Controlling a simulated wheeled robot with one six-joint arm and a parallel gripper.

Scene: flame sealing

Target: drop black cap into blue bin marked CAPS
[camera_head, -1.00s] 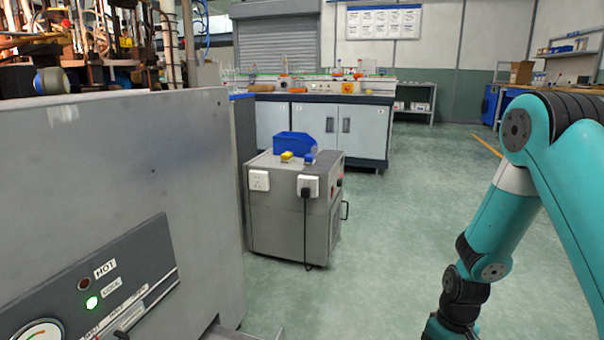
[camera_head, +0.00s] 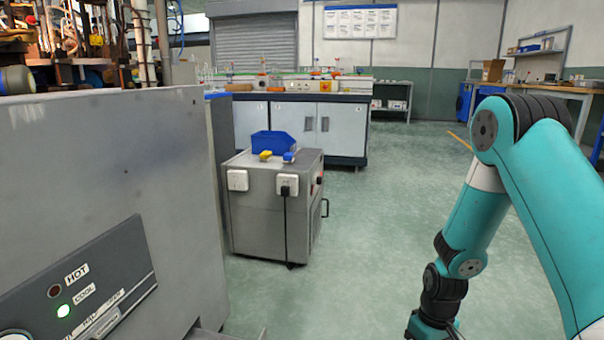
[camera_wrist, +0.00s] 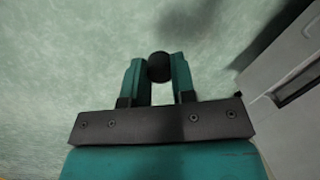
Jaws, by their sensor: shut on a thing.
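My gripper (camera_wrist: 159,74) is shut on a round black cap (camera_wrist: 160,65), held between its two teal fingertips over the green floor in the wrist view. In the head view my arm hangs at the right, and the fingertips and cap are out of the frame below. A blue bin (camera_head: 273,144) stands on a grey wheeled cabinet (camera_head: 262,200), ahead and left of my arm. No CAPS marking can be read on the bin. My gripper is well apart from the bin.
A grey machine panel (camera_head: 110,160) with HOT and COOL lamps fills the left side. A lab bench (camera_head: 300,125) stands behind the cabinet. A wooden-topped table (camera_head: 545,88) is at the far right. Open green floor (camera_head: 370,220) lies between the cabinet and my arm.

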